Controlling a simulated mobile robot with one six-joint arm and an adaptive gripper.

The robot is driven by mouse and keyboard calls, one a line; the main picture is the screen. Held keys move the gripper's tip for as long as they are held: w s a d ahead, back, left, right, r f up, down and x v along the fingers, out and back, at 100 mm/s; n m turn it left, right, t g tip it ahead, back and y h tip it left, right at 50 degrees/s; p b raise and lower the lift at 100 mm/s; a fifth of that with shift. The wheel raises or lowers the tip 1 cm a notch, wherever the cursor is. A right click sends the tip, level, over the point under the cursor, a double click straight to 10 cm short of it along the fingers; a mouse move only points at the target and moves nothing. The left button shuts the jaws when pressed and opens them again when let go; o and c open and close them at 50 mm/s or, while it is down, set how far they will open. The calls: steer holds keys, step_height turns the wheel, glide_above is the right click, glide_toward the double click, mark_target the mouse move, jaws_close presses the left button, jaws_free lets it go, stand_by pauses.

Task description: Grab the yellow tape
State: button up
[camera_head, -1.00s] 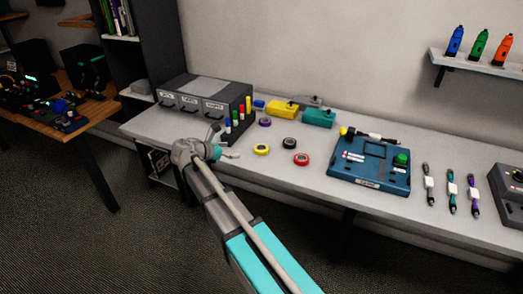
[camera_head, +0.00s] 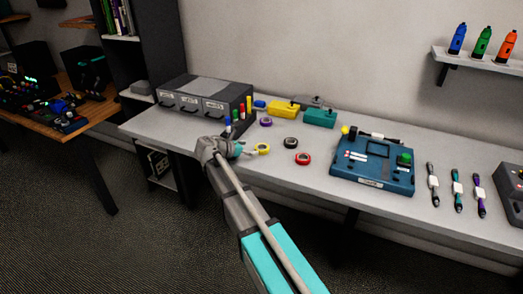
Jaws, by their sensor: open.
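The yellow tape (camera_head: 263,149) is a small ring with a dark core, lying flat on the grey table. My gripper (camera_head: 250,148) reaches in from the left at table height. It is open, with its fingertips just left of the yellow tape. The fingers are small in this view, and I cannot tell whether they touch the tape or go around it. A purple tape (camera_head: 266,122) lies behind it, a black tape (camera_head: 291,143) to the right, and a red tape (camera_head: 303,158) farther right.
A grey drawer box (camera_head: 205,100) with coloured markers at its right side stands behind my gripper. Yellow (camera_head: 284,109) and teal (camera_head: 320,118) boxes stand at the back.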

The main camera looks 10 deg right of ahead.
mark_target(265, 147)
steer(key=shift+d, duration=0.1)
steer(key=shift+b+x, duration=1)
steer(key=shift+x, duration=1.55)
steer(key=c, duration=0.9)
steer(key=shift+r, duration=0.2)
